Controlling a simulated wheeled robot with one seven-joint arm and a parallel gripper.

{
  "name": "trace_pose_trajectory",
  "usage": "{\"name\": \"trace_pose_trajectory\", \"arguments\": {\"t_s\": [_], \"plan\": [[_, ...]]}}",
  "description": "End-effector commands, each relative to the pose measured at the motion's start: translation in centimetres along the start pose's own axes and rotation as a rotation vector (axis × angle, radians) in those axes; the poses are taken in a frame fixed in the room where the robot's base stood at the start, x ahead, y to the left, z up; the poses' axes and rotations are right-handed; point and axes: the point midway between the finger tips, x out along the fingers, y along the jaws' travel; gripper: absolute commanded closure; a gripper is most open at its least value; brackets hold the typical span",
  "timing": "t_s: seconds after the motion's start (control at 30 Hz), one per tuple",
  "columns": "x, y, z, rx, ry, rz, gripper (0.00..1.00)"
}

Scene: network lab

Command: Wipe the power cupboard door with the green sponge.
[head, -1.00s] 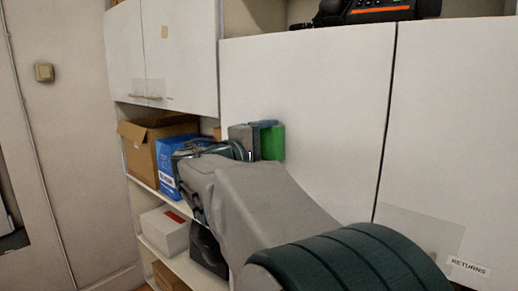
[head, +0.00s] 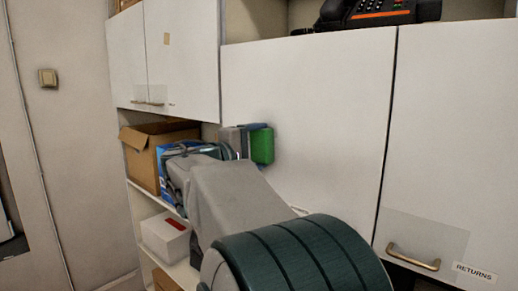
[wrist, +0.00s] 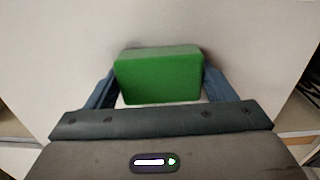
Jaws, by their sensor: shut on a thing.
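The green sponge (head: 262,146) is held at the end of my arm, in front of the white door panel (head: 310,110) in the middle of the head view. My gripper (head: 250,143) is shut on the sponge. In the wrist view the sponge (wrist: 160,76) sits between the two blue fingers, with its far edge close to the pale door surface (wrist: 160,22). I cannot tell for certain whether it touches. The frames do not show a label naming this panel as the power cupboard.
A door with a handle (head: 413,257) and a "RETURNS" label (head: 474,272) is at the right. A black phone (head: 375,12) stands on the shelf above. Shelves at the left hold a cardboard box (head: 150,155), a blue box (head: 163,178) and a white box (head: 166,234).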

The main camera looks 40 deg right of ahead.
Motion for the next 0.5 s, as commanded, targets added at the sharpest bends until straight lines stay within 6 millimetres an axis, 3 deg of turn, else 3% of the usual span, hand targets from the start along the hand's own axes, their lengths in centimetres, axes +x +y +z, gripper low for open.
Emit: {"name": "trace_pose_trajectory", "arguments": {"t_s": [0.5], "plan": [[0.3,0.2,-3.6,-0.001,-0.001,0.000,0.42]]}}
